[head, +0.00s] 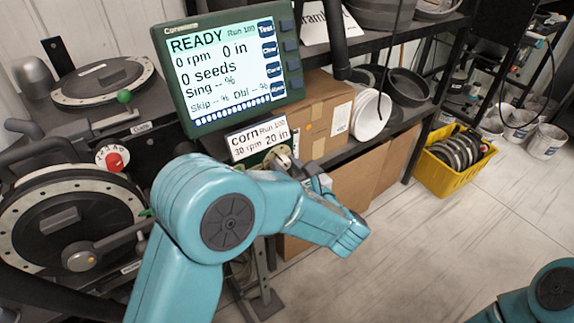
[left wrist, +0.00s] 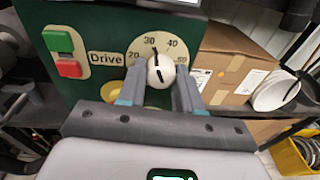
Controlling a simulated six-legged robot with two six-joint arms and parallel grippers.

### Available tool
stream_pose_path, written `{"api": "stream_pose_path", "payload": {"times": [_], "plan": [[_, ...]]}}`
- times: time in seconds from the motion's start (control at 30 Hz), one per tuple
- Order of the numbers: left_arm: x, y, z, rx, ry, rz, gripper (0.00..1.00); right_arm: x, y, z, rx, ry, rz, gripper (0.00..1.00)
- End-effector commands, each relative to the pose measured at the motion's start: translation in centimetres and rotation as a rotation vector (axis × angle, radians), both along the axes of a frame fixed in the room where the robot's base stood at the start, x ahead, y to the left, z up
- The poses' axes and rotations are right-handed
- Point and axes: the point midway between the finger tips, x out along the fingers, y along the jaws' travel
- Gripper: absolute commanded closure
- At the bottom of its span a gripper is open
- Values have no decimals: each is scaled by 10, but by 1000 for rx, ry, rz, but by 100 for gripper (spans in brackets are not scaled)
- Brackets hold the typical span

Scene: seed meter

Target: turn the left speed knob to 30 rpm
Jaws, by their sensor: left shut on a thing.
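The white speed knob (left wrist: 160,72) sits in front of a cream dial (left wrist: 184,52) marked 20, 30, 40 and 50, next to a "Drive" label (left wrist: 106,58). My left gripper (left wrist: 159,84) is shut on the knob, one finger on each side. The knob's black mark points up and slightly left, close to the 30. In the head view my left gripper (head: 308,174) reaches the panel just below the card, and my arm hides most of the knob. The monitor (head: 225,67) reads READY and 0 rpm. My right gripper is out of view.
A card (head: 258,138) reads corn, 30 rpm, 20 in. Green (left wrist: 57,41) and red (left wrist: 69,68) buttons are left of the dial. Cardboard boxes (head: 320,115) stand behind on the right. Round metering units (head: 60,215) are at left.

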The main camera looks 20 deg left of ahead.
Motion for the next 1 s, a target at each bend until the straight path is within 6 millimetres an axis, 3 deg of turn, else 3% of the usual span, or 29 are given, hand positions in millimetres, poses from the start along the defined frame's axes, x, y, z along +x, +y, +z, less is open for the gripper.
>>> {"api": "stream_pose_path", "payload": {"times": [0.3,0.33,0.4,1.0], "plan": [[0,0,-2,0,4,1,96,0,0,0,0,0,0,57],[0,0,-2,0,4,1,59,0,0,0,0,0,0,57],[0,0,-2,0,4,1,40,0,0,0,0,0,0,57],[-6,-7,2,0,0,2,40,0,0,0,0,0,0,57]]}}
